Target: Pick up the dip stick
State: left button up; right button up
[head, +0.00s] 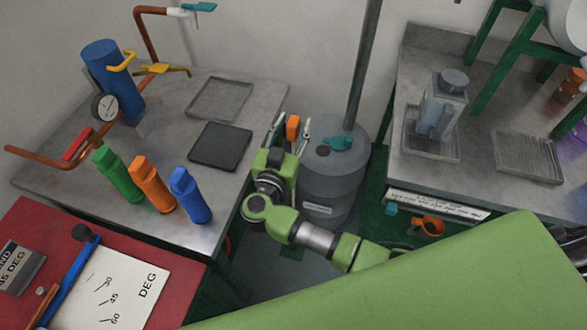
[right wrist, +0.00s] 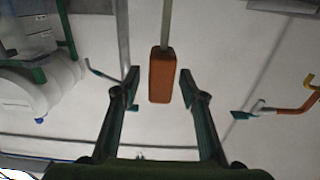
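The dip stick has an orange block handle (head: 293,127) that shows between the fingers of my right gripper (head: 289,131) in the head view. In the right wrist view the orange handle (right wrist: 162,76) hangs between the two dark fingertips of the gripper (right wrist: 159,84), with a gap on each side. A thin grey rod (right wrist: 165,22) runs from the handle to the top edge of that view. The right gripper is open, and I see no contact with the handle. The rod cannot be made out in the head view. My left gripper is not in view.
A grey drum (head: 330,180) with a teal valve and a tall pole stands right of the gripper. The left table (head: 225,170) holds green, orange and blue bottles, trays and copper piping. The right bench (head: 485,145) holds a glass container and a tray.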

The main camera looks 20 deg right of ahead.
grip_shut()
